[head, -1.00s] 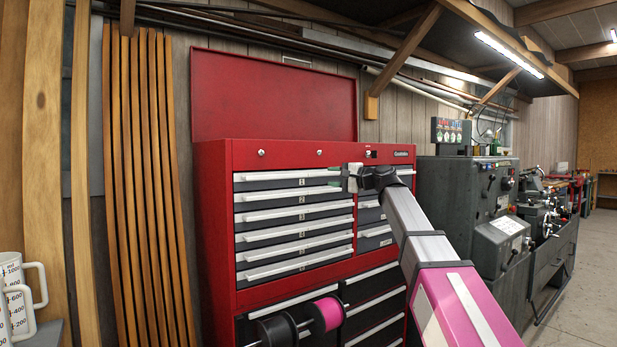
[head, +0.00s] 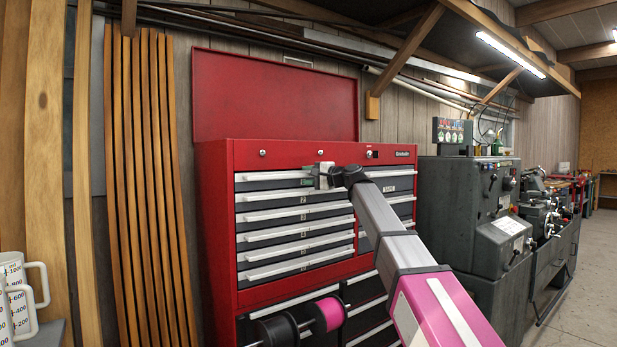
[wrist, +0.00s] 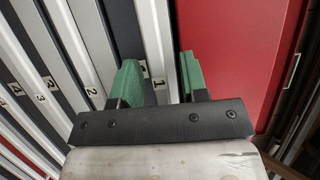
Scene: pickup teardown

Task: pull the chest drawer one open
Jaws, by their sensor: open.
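Drawer one (head: 265,176) is the top left drawer of the red tool chest (head: 215,220). It is closed and has a long pale handle strip and a dark front. My gripper (head: 310,178) is at the right part of this drawer's front. In the wrist view my gripper (wrist: 160,80) is open, with green fingertips on either side of drawer one's pale handle strip (wrist: 153,30) and its label "1". Whether the fingertips touch the strip cannot be told. Drawer two (wrist: 75,45), labelled "2", lies left of the fingers in the wrist view and is closed.
More closed drawers (head: 290,252) lie below. The chest's red lid (head: 275,95) stands raised behind. A grey machine (head: 460,200) stands right of the chest.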

